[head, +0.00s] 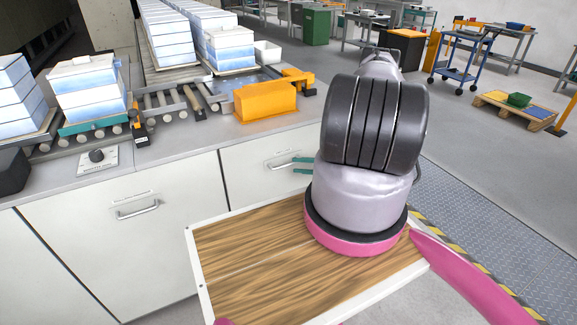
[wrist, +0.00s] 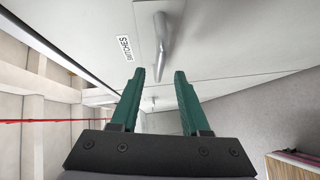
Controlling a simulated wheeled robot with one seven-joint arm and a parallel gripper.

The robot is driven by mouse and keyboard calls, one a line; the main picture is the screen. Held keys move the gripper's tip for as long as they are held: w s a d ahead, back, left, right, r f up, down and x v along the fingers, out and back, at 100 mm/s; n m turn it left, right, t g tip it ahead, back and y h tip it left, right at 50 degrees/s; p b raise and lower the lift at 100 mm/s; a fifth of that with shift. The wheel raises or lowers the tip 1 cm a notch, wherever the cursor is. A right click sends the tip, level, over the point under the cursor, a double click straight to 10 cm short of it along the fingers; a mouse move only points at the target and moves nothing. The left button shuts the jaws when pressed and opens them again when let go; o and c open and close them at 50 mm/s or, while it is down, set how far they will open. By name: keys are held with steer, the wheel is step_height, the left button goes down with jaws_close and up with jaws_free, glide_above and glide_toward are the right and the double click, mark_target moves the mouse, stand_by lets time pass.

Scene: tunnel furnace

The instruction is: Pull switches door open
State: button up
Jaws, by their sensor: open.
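The switches door (head: 245,186) is a white cabinet front under the counter, and it looks shut. Its silver bar handle (head: 281,164) sits near the top. In the wrist view the handle (wrist: 162,45) runs toward my gripper beside a label reading SWITCHES (wrist: 124,48). My gripper (wrist: 160,73) has two green fingers, spread apart. The near end of the handle appears between the fingertips in that view; I cannot tell whether they touch. In the head view the green fingers (head: 302,164) are at the handle's right end, and my arm hides part of the cabinet.
Another white door (head: 120,240) with its own handle (head: 138,209) is to the left. The counter above carries a roller conveyor (head: 165,103), stacked blue-white blocks (head: 88,92) and an orange box (head: 265,102). A wooden board (head: 240,270) with a white rim is in front.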

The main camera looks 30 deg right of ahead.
mark_target(289, 164)
steer(key=shift+x, duration=2.45)
jaws_close()
